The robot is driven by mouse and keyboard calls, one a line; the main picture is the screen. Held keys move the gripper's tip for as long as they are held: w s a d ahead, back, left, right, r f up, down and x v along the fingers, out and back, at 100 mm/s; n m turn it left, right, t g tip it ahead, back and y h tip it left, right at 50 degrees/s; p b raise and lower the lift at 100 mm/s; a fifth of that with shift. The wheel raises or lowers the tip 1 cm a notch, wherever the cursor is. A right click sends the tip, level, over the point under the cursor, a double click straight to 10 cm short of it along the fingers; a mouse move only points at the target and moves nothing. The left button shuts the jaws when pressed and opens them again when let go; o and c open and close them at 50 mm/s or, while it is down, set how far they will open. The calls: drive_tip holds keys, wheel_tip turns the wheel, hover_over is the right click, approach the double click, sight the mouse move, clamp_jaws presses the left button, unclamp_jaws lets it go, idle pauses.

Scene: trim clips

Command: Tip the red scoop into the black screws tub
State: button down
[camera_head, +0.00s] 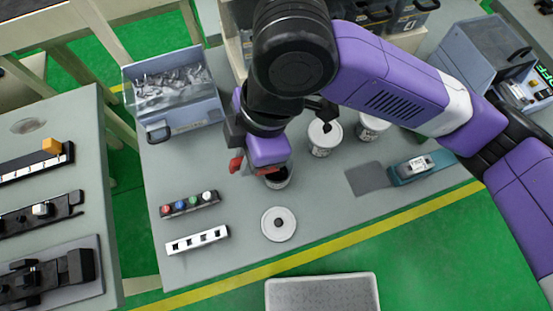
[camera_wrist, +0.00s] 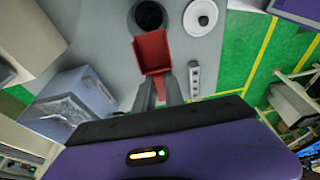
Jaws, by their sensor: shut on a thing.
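My gripper (camera_wrist: 159,88) is shut on the red scoop (camera_wrist: 153,52); in the wrist view the scoop extends from between the fingers towards the tub. The scoop's red inside shows, and I make out no screws in it. The screws tub (camera_wrist: 148,14) is open, round and dark inside, just beyond the scoop's front edge. In the head view the tub (camera_head: 277,180) stands on the grey bench, partly hidden by my gripper (camera_head: 245,165). Part of the scoop (camera_head: 236,165) shows at the gripper's left. I cannot tell exactly how the scoop is tilted.
A round white lid (camera_head: 279,223) lies in front of the tub. A clear-fronted bin (camera_head: 172,90) of metal parts stands at the back left. A strip with coloured knobs (camera_head: 189,203) and a white slotted strip (camera_head: 197,240) lie left. White tubs (camera_head: 325,135) stand behind right.

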drive_tip(key=shift+r+t+h+p, duration=0.4)
drive_tip(key=shift+r+h+p, duration=0.8)
drive_tip(key=shift+r+p, duration=1.05)
drive_tip(key=shift+f+h+p, duration=0.25)
drive_tip(key=shift+h+p, duration=0.15)
drive_tip(key=shift+p, duration=0.5)
